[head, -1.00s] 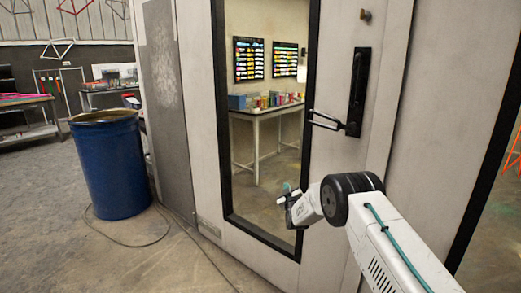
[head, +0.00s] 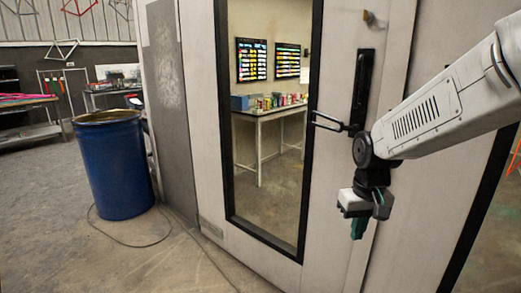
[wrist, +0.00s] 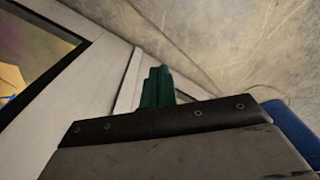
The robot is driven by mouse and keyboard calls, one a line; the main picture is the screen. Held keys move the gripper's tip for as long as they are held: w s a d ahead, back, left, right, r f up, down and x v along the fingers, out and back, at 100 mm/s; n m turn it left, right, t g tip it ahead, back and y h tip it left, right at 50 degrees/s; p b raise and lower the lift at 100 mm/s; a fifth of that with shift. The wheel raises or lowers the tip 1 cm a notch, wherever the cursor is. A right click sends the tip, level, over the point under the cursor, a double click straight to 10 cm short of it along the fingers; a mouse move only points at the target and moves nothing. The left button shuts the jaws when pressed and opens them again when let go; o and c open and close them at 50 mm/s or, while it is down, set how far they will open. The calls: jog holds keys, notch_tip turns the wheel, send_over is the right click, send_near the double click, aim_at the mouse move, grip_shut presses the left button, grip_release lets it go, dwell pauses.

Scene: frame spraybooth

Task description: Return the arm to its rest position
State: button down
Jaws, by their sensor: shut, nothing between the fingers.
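My gripper (head: 358,228) hangs from the arm at the right of the head view, with its green fingers pointing down. The fingers are together and hold nothing. It is in front of the white booth door (head: 340,195), below and to the right of the black door handle (head: 345,120). No contact with the door shows. In the wrist view the green fingers (wrist: 157,88) stand together past a dark edge of the gripper body, with the pale door panel at left and the floor beyond.
A blue drum (head: 117,170) stands on the floor at left, with a cable (head: 130,238) lying around it. Through the door window a table (head: 275,112) with several cans shows. Bare concrete floor (head: 60,240) lies at the lower left.

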jog(key=s+d+r, duration=0.1)
jog(key=s+r, duration=0.1)
jog(key=s, duration=0.6)
jog(key=s+d+r+m, duration=0.1)
jog(key=s+r, duration=0.2)
jog(key=s, duration=0.5)
jog(key=s+d+r, duration=0.1)
jog(key=s+r, duration=0.1)
jog(key=s, duration=0.7)
jog(key=shift+d+r+t, duration=0.25)
jog(key=shift+r+t, duration=0.15)
